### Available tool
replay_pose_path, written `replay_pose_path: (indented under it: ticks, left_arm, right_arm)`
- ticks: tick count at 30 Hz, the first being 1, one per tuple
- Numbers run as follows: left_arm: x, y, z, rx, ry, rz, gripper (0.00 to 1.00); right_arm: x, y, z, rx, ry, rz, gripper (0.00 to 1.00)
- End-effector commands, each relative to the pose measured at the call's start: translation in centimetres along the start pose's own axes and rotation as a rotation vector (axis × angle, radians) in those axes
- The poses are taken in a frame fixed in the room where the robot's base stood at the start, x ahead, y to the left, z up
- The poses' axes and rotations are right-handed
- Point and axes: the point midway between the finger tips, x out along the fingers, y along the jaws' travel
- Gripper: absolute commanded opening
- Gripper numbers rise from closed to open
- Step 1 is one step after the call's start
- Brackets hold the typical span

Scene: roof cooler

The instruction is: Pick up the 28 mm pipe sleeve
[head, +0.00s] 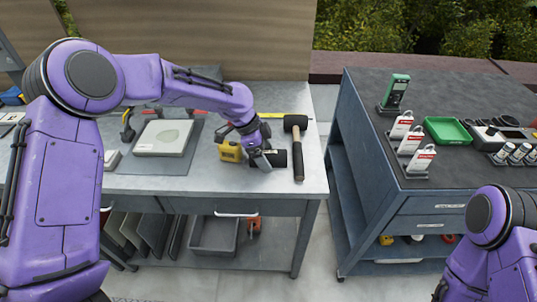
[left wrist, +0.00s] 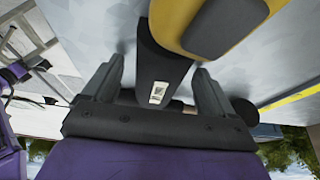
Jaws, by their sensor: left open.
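A black foam-like sleeve with a small white label, which I take to be the pipe sleeve (head: 280,158), lies on the grey workbench. In the left wrist view the sleeve (left wrist: 158,60) runs between the two fingers. My left gripper (head: 262,160) is over it, pointing down, with its fingers open on either side. A gap shows between the sleeve and the fingers in the left wrist view (left wrist: 158,88). The arm hides part of the sleeve in the head view. Part of my right arm shows at the lower right; its gripper is out of frame.
A yellow and black tool (head: 229,151) sits close left of the sleeve; it also shows in the left wrist view (left wrist: 225,22). A black-headed mallet (head: 297,150) lies close right. A pale square pad (head: 165,138) is farther left. A cart (head: 440,186) stands right, past a floor gap.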

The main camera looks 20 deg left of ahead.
Motion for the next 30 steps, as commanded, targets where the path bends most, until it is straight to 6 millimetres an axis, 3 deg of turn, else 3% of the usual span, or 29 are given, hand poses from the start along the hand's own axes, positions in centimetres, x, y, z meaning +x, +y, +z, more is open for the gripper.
replay_pose_path:
  ticks: [5,10,12,23,26,30]
  left_arm:
    - [0.0,0.0,-0.1,0.001,0.001,-0.001,0.83]
    - [0.0,0.0,-0.1,0.001,0.001,0.000,0.28]
    - [0.0,0.0,-0.1,0.001,0.001,0.000,0.22]
    - [-0.9,-0.1,-0.5,0.003,0.002,-0.003,0.22]
    - [-2.7,-0.1,-1.2,0.003,0.004,-0.005,0.22]
    - [-6.4,2.6,-1.6,0.005,0.004,-0.004,0.22]
  right_arm:
    - [0.0,0.0,0.0,0.000,0.000,0.000,0.00]
    - [0.0,0.0,0.0,0.000,0.000,0.000,0.00]
    - [0.0,0.0,0.0,0.000,0.000,0.000,0.00]
    - [0.4,0.0,0.2,0.000,0.000,0.000,0.00]
    - [1.0,-0.1,0.4,0.000,0.000,0.000,0.00]
    - [1.4,-0.1,0.6,0.000,0.000,0.000,0.00]
